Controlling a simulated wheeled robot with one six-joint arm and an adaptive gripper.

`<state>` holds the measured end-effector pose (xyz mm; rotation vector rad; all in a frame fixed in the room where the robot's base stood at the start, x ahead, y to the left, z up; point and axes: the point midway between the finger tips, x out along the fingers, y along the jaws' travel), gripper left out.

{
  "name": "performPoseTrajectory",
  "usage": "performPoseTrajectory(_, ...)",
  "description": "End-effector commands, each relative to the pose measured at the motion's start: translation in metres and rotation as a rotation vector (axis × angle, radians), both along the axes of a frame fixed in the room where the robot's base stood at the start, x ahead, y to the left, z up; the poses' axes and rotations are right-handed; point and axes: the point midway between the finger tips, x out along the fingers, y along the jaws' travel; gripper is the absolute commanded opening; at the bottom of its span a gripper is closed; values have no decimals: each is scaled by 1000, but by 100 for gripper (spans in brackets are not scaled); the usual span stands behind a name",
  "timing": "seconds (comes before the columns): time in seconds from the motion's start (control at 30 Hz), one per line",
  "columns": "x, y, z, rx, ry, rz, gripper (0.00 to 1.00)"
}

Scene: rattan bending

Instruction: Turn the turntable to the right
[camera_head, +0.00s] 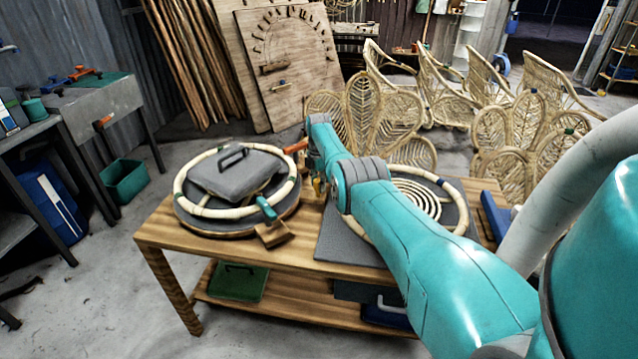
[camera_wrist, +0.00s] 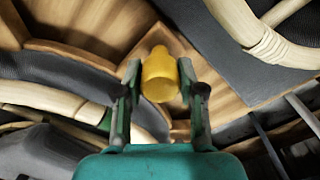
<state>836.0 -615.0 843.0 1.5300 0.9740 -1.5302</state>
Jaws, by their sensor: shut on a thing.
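The round turntable (camera_head: 213,231) is on the left half of the wooden table, with a pale rattan ring (camera_head: 181,186) and a grey handled block (camera_head: 235,173) on it. A green-handled piece (camera_head: 266,208) sits at its front right, by a wooden tab (camera_head: 273,235). An orange piece (camera_head: 297,146) shows at its back right. My gripper (camera_head: 318,187) is low over the table at the turntable's right side. In the wrist view it is shut on a yellow knob (camera_wrist: 160,74), above wood. Whether the knob joins the turntable is hard to tell.
A dark board (camera_head: 340,243) with another rattan ring (camera_head: 462,215) and a coil lies to the right, partly behind my arm. A blue object (camera_head: 494,215) is at the table's right end. Rattan chairs (camera_head: 440,85) stand behind. Clear floor lies left of the table.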

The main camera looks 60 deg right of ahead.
Motion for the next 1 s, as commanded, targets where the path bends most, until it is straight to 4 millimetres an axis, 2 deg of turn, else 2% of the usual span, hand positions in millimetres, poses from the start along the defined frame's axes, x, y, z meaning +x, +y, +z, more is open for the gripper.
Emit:
performPoseTrajectory(0.27, 1, -4, 2, -15, -10, 0, 0)
performPoseTrajectory(0.3, 1, -5, 2, -15, -10, 0, 41)
performPoseTrajectory(0.4, 1, -4, 2, -13, -9, 0, 64)
performPoseTrajectory(0.77, 1, -3, 3, -10, -6, 0, 64)
performPoseTrajectory(1.0, 1, -3, 23, -11, -8, 0, 64)
